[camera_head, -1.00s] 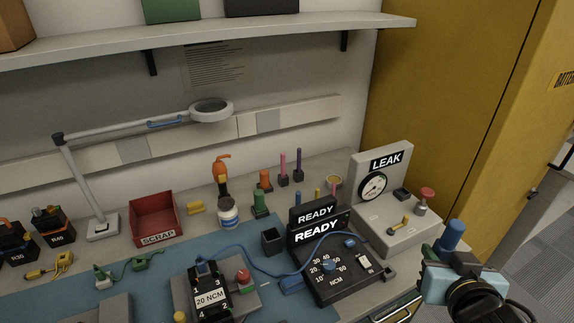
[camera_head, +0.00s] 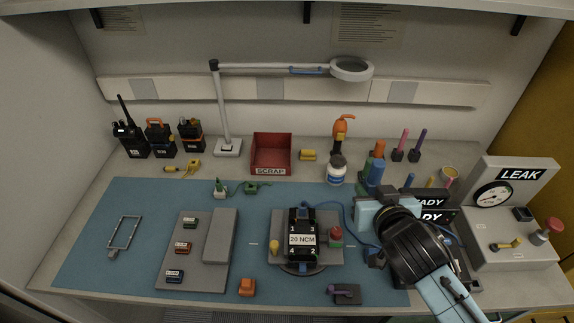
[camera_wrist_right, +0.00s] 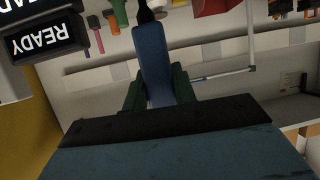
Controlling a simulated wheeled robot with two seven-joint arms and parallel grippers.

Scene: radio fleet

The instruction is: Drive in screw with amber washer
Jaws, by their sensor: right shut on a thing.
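My right gripper (camera_head: 374,203) is shut on a blue-handled driver (camera_head: 376,174), held upright over the right part of the bench. The right wrist view shows the blue handle (camera_wrist_right: 153,60) between its dark green fingers (camera_wrist_right: 157,92). The driver's tip is hidden. A black radio body (camera_head: 301,225) sits in a grey fixture (camera_head: 265,228) on the mat. It has a "20 NCM" label and corner numbers 1 to 4. A blue cable runs from its top towards the right. I cannot make out a screw or an amber washer. My left gripper is not in view.
Black READY boxes (camera_head: 433,201) stand partly behind my right gripper. A LEAK tester (camera_head: 512,215) is at the right. A grey parts tray (camera_head: 180,260) lies left of the fixture. A red scrap bin (camera_head: 271,153) and lamp (camera_head: 229,147) stand behind. The blue mat (camera_head: 80,250) has free room.

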